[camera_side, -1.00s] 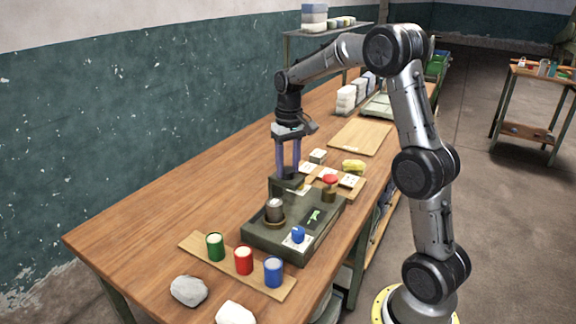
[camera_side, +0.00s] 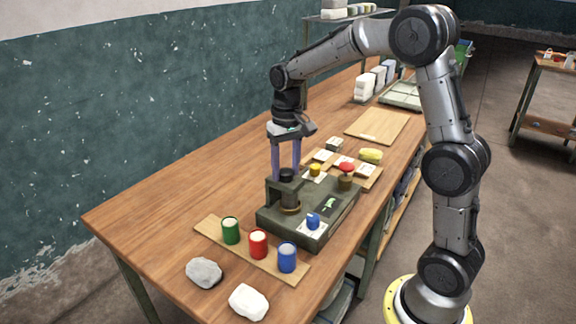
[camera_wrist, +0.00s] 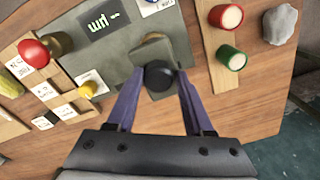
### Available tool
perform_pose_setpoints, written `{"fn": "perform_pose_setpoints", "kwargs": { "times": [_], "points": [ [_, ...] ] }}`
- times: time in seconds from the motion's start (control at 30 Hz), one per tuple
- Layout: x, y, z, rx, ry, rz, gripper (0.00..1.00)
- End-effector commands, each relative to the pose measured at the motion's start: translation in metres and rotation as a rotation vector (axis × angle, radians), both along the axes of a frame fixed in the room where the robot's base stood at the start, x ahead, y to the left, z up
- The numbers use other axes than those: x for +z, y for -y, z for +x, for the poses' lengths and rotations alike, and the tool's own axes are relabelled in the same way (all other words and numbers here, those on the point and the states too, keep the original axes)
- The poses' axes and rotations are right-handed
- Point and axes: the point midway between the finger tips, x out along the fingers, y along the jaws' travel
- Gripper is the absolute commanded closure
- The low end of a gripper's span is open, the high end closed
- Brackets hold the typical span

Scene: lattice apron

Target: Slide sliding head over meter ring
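The sliding head (camera_side: 273,190) is a dark olive block with a round black knob (camera_wrist: 160,77) on top. My gripper (camera_side: 287,175) points down with its two purple fingers on either side of the knob, seemingly closed on it. The wrist view shows the fingertips right at the knob's sides. The meter ring (camera_side: 291,211) is a brass ring around the foot of a grey cylinder (camera_side: 291,197) on the dark base unit (camera_side: 325,213). The head now stands at the cylinder, its top over it.
The base also carries a small green-lit display (camera_side: 329,204) and a blue knob (camera_side: 313,220). Green (camera_side: 230,230), red (camera_side: 258,243) and blue (camera_side: 287,256) cups stand on a board in front. A red mushroom button (camera_side: 347,167) is behind right. Table at left is clear.

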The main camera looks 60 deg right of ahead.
Motion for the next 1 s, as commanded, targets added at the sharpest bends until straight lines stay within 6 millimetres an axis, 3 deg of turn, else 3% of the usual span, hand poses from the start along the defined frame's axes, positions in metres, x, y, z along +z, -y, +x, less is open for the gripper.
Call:
{"fn": "perform_pose_setpoints", "kwargs": {
  "times": [0.03,0.13,0.17,0.57,0.67,1.0],
  "points": [
    [0.001,-0.004,0.001,0.003,0.002,0.007,0.43],
    [0.001,-0.003,0.0,0.003,0.001,0.005,0.25],
    [0.001,-0.003,0.0,0.002,0.001,0.005,0.23],
    [0.008,-0.001,0.001,0.001,0.002,0.002,0.23],
    [0.021,-0.001,0.001,0.001,0.004,0.001,0.23],
    [0.094,0.0,0.0,0.001,0.005,0.002,0.23]
  ]
}}
